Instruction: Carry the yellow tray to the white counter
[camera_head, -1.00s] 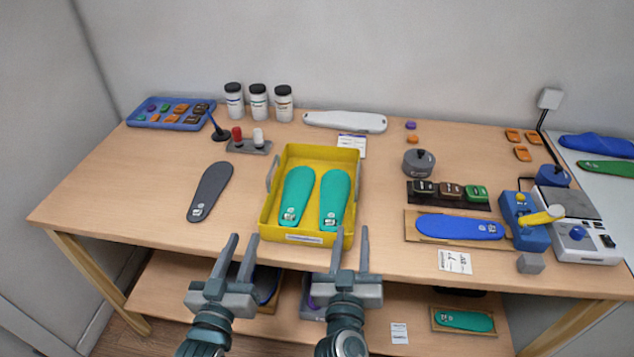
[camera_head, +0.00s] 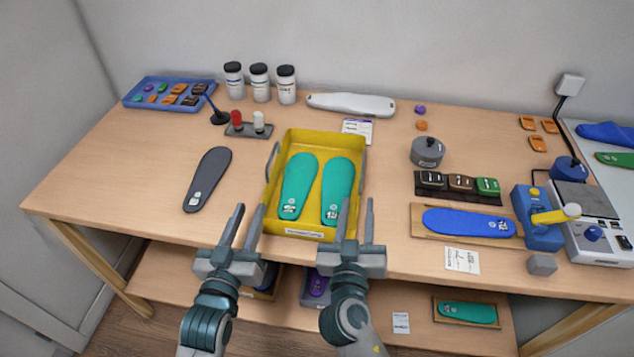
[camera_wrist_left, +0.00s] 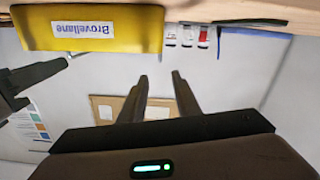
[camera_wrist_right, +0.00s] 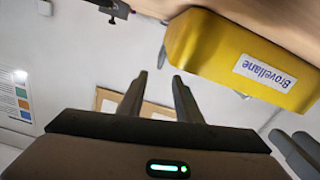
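The yellow tray (camera_head: 325,141) stands on the wooden table near its front edge, with two teal insoles (camera_head: 299,188) inside. A grey handle (camera_head: 272,162) shows on its left side. My left gripper (camera_head: 248,214) is open and empty at the tray's front left corner. My right gripper (camera_head: 356,208) is open and empty at the front right corner, overlapping the tray in the head view. The tray's labelled front shows in the left wrist view (camera_wrist_left: 140,27) and the right wrist view (camera_wrist_right: 213,45), apart from the fingers. The white counter (camera_head: 583,148) is partly in view at the far right.
A dark insole (camera_head: 208,180) lies left of the tray. White jars (camera_head: 260,84) stand behind. A lower shelf (camera_head: 165,272) runs beneath.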

